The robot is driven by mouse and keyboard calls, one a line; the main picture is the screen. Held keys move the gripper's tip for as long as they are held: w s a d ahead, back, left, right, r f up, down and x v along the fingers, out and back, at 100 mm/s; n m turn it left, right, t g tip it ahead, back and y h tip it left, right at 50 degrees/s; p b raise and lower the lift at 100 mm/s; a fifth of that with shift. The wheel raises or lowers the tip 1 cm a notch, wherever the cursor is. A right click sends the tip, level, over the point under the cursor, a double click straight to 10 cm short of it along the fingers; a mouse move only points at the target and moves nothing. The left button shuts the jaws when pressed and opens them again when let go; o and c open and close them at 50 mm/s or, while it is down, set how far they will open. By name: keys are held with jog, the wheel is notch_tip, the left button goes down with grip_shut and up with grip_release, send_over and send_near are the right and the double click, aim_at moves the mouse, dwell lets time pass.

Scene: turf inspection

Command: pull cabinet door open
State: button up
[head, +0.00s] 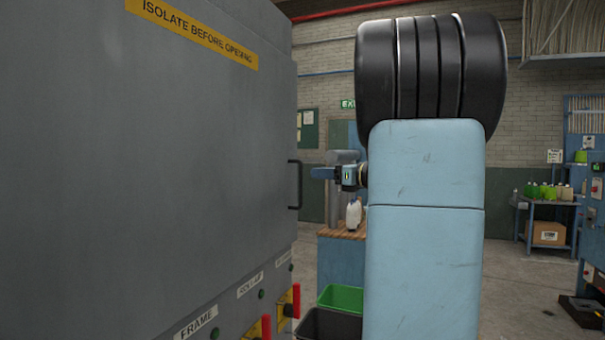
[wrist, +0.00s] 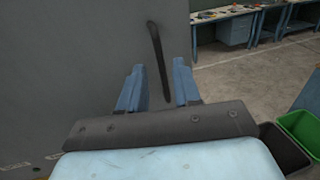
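The large grey cabinet door (head: 150,170) fills the left of the head view and looks closed. Its black bar handle (head: 298,185) stands upright at the door's right edge. In the wrist view the handle (wrist: 158,55) shows as a dark bar against the grey door. My gripper (head: 320,173) is just right of the handle in the head view. In the wrist view my gripper (wrist: 159,66) has its two blue fingers apart, with the handle lined up between them. I cannot tell whether the fingers touch it.
Red levers (head: 296,300) stick out below the door. A green bin (head: 341,298) and a dark bin (head: 325,325) stand on the floor right of the cabinet. A wood-topped bench (head: 340,250) is behind them. Open floor (head: 520,290) lies to the right.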

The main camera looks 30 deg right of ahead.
jog(key=x, duration=0.8)
grip_shut()
dwell(0.4)
